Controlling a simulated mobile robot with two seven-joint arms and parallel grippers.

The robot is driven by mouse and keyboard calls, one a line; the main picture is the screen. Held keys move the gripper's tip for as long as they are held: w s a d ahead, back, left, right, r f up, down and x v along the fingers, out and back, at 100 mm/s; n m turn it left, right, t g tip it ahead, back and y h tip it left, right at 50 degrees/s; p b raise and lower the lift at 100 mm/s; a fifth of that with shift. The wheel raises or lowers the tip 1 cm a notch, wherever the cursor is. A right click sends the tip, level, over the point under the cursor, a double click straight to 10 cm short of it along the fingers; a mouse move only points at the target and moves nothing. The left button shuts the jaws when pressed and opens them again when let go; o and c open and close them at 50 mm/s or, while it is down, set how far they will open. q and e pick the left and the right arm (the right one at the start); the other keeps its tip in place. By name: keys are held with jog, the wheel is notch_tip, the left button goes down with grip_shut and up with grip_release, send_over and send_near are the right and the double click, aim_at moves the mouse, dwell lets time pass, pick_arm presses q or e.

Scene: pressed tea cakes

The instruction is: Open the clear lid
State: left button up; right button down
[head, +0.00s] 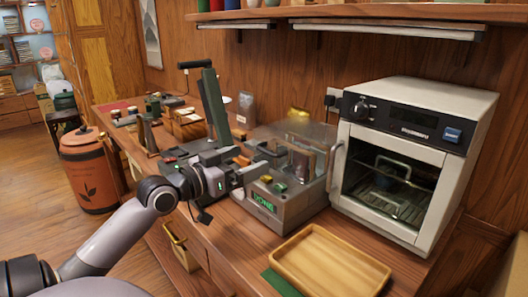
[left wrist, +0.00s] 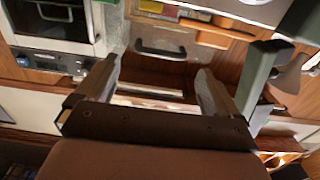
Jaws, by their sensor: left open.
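Through the lid I see a brown item, partly blurred by the plastic. In the left wrist view a dark bar handle (left wrist: 160,50) shows ahead, between and beyond the fingertips. My left gripper (head: 250,173) is at the machine's front left edge. Its two fingers are spread wide and empty in the left wrist view (left wrist: 157,85), apart from the handle. My right gripper is out of view.
A white oven (head: 412,150) stands close to the machine's right. A wooden tray (head: 330,263) lies on the counter in front. A tall green lever press (head: 214,105) rises just behind my left gripper. A shelf (head: 380,14) overhangs the back wall.

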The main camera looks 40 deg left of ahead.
aim_at(262, 154)
pick_arm(q)
jog(key=shift+w+d+p, duration=0.15)
jog(key=shift+w+p, duration=0.1)
jog(key=shift+w, duration=1.15)
jog(key=shift+w+d+p, duration=0.1)
jog(key=shift+w+p, duration=0.1)
jog(key=shift+w, duration=1.15)
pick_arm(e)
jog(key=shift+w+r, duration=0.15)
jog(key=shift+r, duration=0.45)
pick_arm(q)
jog(key=shift+c, duration=0.3)
